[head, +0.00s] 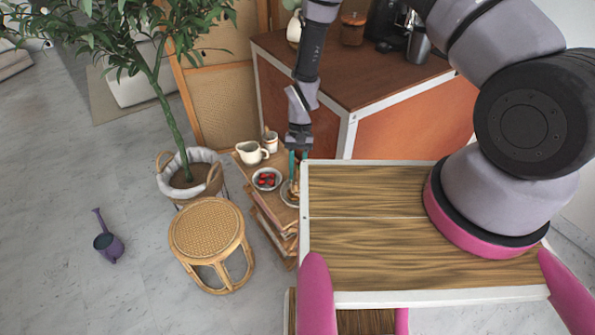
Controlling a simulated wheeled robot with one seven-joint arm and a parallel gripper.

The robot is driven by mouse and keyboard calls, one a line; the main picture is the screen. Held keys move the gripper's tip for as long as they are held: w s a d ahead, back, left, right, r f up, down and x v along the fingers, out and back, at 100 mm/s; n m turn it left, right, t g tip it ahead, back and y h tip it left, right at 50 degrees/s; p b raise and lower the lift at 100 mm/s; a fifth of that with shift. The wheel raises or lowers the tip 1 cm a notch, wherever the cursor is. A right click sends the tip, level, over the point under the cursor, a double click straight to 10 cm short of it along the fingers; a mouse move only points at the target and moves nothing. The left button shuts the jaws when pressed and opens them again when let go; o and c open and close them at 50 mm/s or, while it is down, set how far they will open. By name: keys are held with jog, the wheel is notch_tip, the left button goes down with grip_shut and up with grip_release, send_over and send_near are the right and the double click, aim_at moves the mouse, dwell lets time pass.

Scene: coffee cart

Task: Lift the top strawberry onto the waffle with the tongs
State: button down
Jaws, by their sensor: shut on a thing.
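My gripper (298,156) reaches down over the small side table at the centre of the head view. Its teal fingers are shut on the tongs (297,176), which show only as a thin small shape below them. A white bowl (256,186) holds several red strawberries (267,179), left of the gripper. A plate (284,200) with the brownish waffle (291,192) lies under the gripper, partly hidden by the tongs and the wooden top's edge. Whether a strawberry is between the tong tips is too small to tell.
A white pitcher (250,152) and a cup (270,141) stand behind the bowl. A rattan stool (207,228), a potted tree (190,180) and a watering can (108,245) stand to the left. An orange cabinet (385,85) rises behind. The grey floor at left is mostly free.

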notch_tip(320, 180, down, 9)
jog(key=shift+r, duration=0.15)
dwell(0.4)
jog(key=c, duration=0.8)
grip_release()
jog(key=shift+c, duration=0.2)
notch_tip(320, 180, up, 10)
dwell(0.4)
